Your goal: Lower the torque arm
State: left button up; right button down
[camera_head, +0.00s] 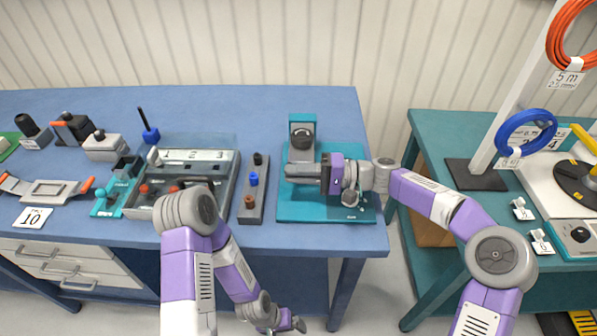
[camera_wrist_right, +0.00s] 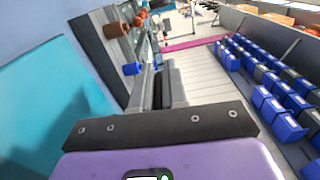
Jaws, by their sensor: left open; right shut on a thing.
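The torque tester stands on a teal base plate (camera_head: 350,208) at the right end of the blue table. Its grey upright (camera_head: 301,124) carries a dark round part (camera_head: 301,138). My right gripper (camera_head: 292,171) reaches in from the right over the plate, pointing left, just in front of the upright. It is shut on a part there, which I take to be the torque arm; the fingers hide most of it. In the right wrist view the fingers (camera_wrist_right: 165,83) lie close together. My left gripper (camera_head: 296,323) hangs low before the table, open and empty, small in view.
A grey block (camera_head: 254,200) with blue, dark and brown pegs stands left of the plate. Further left is a numbered grey tray (camera_head: 232,180). A second teal table (camera_head: 435,130) with cable reels stands right, across a gap.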

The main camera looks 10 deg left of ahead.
jog(key=shift+f, duration=0.25)
jog(key=c, duration=1.2)
grip_release()
jog(key=shift+o, duration=0.2)
jog(key=d, duration=0.2)
jog(key=d+p, duration=0.1)
jog(key=d, duration=0.1)
jog(key=w+d, duration=0.1)
jog(key=d, duration=0.2)
jog(key=shift+w+d+r+p, duration=0.1)
jog(key=shift+p, duration=0.2)
jog(key=shift+d, duration=0.2)
